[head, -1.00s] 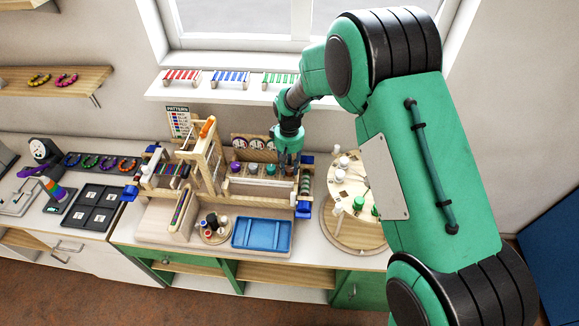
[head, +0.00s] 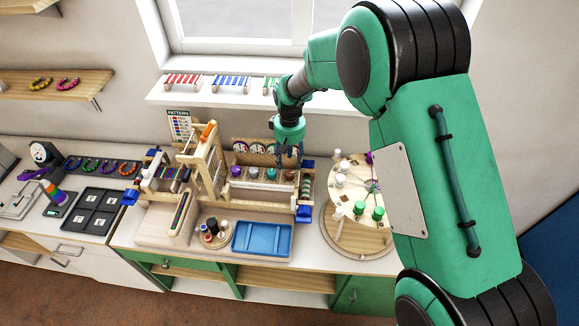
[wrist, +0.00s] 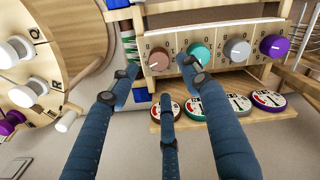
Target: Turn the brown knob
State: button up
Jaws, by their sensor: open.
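The brown knob (wrist: 158,59) is the leftmost in a row on a wooden panel in the wrist view. Its white pointer line shows. In the head view the brown knob (head: 289,174) is at the right end of the row, just below my fingers. My gripper (wrist: 160,84) is open and empty. In the wrist view one finger is left of the brown knob, one is right of it near the teal knob (wrist: 200,53), and the third is on the lower side. In the head view my gripper (head: 289,156) hangs over the panel. I cannot tell whether any finger touches the knob.
A grey knob (wrist: 237,49) and a purple knob (wrist: 274,45) continue the row. Round dial discs (wrist: 228,106) stand behind the knobs. A round wooden board with pegs (head: 345,237) is to the right, and a blue tray (head: 262,238) lies in front.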

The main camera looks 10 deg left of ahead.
aim_at(291, 172)
notch_tip(291, 172, up, 6)
dwell(0.4)
jog(key=shift+r, duration=0.1)
jog(key=shift+r, duration=0.1)
jog(key=s+d+r+m+t+b, duration=0.3)
jog(key=s+d+r+b, duration=0.2)
jog(key=s+d+r, duration=1.05)
jog(key=s+d+m+t+b, duration=0.1)
jog(key=s+d+b, duration=0.1)
jog(key=s+d, duration=0.2)
jog(key=s+d+m+b, duration=0.1)
jog(key=s+d, duration=0.3)
jog(key=s, duration=0.6)
jog(key=s+d+m+t+b, duration=0.1)
jog(key=s+d+m+b, duration=0.1)
jog(key=s, duration=0.6)
jog(key=d+b, duration=0.1)
jog(key=d, duration=0.1)
jog(key=shift+d+f+t, duration=0.2)
jog(key=shift+d+t, duration=0.1)
jog(key=shift+d, duration=0.05)
dwell(2.6)
